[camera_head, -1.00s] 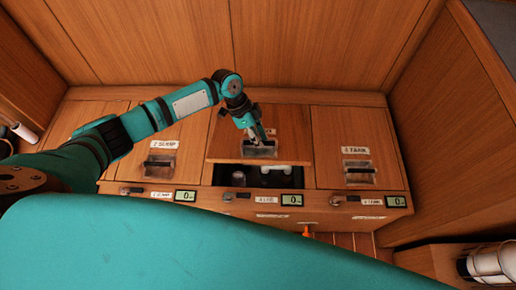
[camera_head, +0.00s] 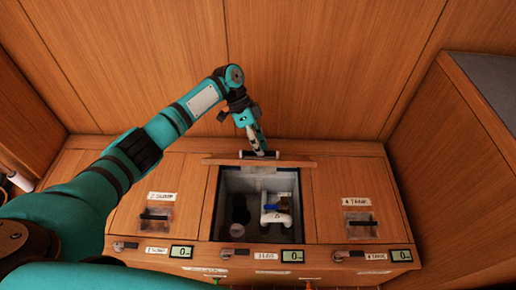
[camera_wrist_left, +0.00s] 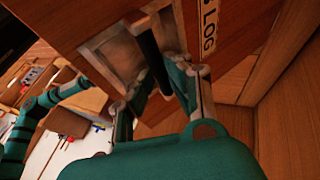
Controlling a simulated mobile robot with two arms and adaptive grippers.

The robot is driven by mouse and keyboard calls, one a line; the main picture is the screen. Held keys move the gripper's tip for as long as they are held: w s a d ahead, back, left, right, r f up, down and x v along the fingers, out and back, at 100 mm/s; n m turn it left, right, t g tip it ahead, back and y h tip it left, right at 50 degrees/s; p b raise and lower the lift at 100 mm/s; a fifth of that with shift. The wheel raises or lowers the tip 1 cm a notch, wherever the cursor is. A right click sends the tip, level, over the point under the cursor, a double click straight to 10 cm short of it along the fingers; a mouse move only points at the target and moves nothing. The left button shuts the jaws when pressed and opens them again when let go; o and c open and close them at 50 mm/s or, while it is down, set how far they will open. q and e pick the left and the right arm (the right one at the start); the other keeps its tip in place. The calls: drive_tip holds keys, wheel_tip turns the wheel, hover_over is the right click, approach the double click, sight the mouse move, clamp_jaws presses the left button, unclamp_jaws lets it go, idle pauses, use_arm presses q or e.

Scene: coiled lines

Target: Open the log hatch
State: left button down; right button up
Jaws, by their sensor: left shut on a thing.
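The log hatch (camera_head: 290,162) is the wooden lid in the middle of the locker top. It is swung up steeply, so the head view shows it nearly edge-on. In the left wrist view its face (camera_wrist_left: 232,25) bears a label reading LOG, beside a recessed pull with a dark bar (camera_wrist_left: 150,62). My left gripper (camera_head: 262,151) is shut on that bar at the lid's raised edge. In the left wrist view the fingers (camera_wrist_left: 155,78) lie on either side of the bar. The opening (camera_head: 228,185) below is uncovered. My right gripper does not show.
A white fitting (camera_head: 278,216) and a dark round thing (camera_head: 240,212) sit inside the open compartment. Wooden walls stand behind and at the right.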

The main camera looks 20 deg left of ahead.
use_arm(q)
drive_tip(key=shift+a+f, duration=0.15)
drive_tip(key=shift+f, duration=0.1)
drive_tip(key=c, duration=1.6)
unclamp_jaws()
drive_tip(key=o, duration=0.3)
drive_tip(key=shift+w+f, duration=0.2)
drive_tip(key=shift+w, duration=0.05)
drive_tip(key=shift+r, duration=0.3)
drive_tip(key=v, duration=1.1)
drive_tip(key=shift+w+a+r, duration=0.1)
drive_tip(key=shift+a+r, duration=0.1)
